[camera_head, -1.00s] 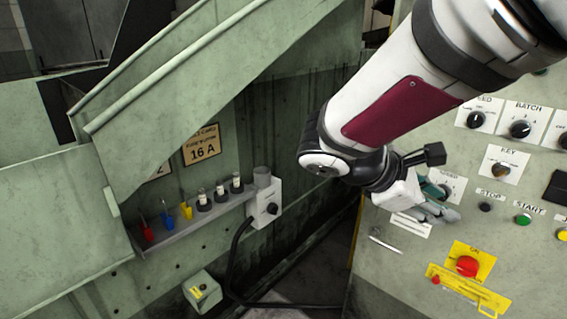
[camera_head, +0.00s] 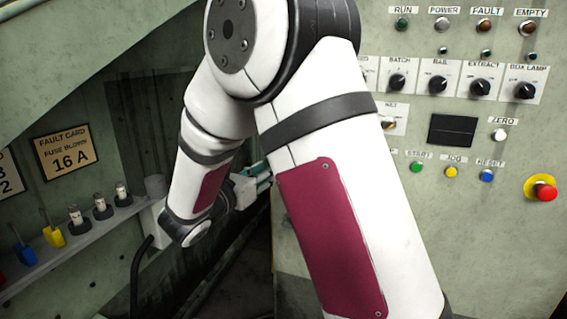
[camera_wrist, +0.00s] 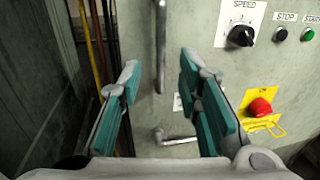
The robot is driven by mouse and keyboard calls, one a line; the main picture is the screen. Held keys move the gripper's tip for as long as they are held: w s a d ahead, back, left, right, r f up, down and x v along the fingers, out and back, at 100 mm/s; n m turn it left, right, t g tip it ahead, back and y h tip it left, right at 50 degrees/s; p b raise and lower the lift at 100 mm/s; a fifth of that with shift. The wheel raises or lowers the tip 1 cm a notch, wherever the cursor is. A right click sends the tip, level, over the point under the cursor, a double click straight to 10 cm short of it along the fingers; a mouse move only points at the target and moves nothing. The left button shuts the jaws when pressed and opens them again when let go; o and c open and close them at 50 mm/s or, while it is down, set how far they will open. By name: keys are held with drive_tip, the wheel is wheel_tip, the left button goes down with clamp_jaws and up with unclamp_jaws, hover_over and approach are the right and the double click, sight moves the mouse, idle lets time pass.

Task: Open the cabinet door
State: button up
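The pale green cabinet front (camera_head: 480,235) with knobs and buttons fills the right of the head view. In the wrist view the cabinet front (camera_wrist: 205,20) is ahead of my gripper. A vertical metal bar (camera_wrist: 160,45) shows there between the fingers, and a bent metal lever handle (camera_wrist: 175,139) shows lower down. My gripper (camera_wrist: 160,72) is open, with teal pads apart and nothing between them touching. In the head view my gripper (camera_head: 254,182) is mostly hidden behind my arm, near the cabinet's left edge. I see no open gap in the cabinet front.
A red emergency button on a yellow plate (camera_wrist: 261,112) lies right of my gripper. Rods or cables (camera_wrist: 92,50) run at the left. A shelf with fuses (camera_head: 75,240) and a black cable (camera_head: 140,270) are left of my arm. A second red button (camera_head: 541,188) is far right.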

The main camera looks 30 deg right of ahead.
drive_tip(key=b+x, duration=0.2)
drive_tip(key=x, duration=0.7)
drive_tip(key=shift+d, duration=0.25)
clamp_jaws()
